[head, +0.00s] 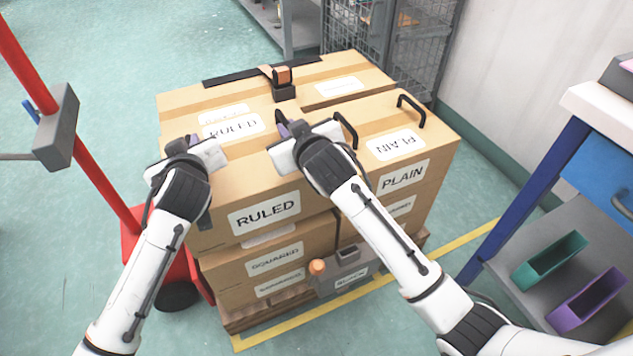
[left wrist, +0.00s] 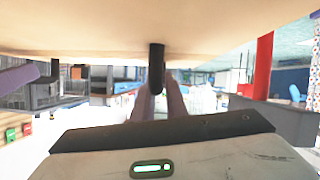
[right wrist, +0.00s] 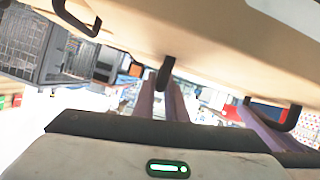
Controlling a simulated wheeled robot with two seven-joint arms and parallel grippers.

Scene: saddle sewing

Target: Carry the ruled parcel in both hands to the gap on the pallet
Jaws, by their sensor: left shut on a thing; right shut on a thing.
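The ruled parcel (head: 232,180) is a brown carton with RULED labels on its top and front. It is at the front left of the stack on the pallet (head: 262,308), beside the plain parcel (head: 425,150) and above a squared parcel (head: 275,262). My left gripper (head: 180,143) and my right gripper (head: 284,127) are both at its top, each shut on a black handle. The left handle (left wrist: 156,68) and the right handle (right wrist: 165,75) show between the fingers in the wrist views. I cannot tell whether its underside touches the carton below.
A red mast and base (head: 100,185) stand close at the left. A blue-framed bench (head: 560,165) with green and purple bins is at the right. A wire cage (head: 415,50) is behind. Yellow tape marks the floor.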

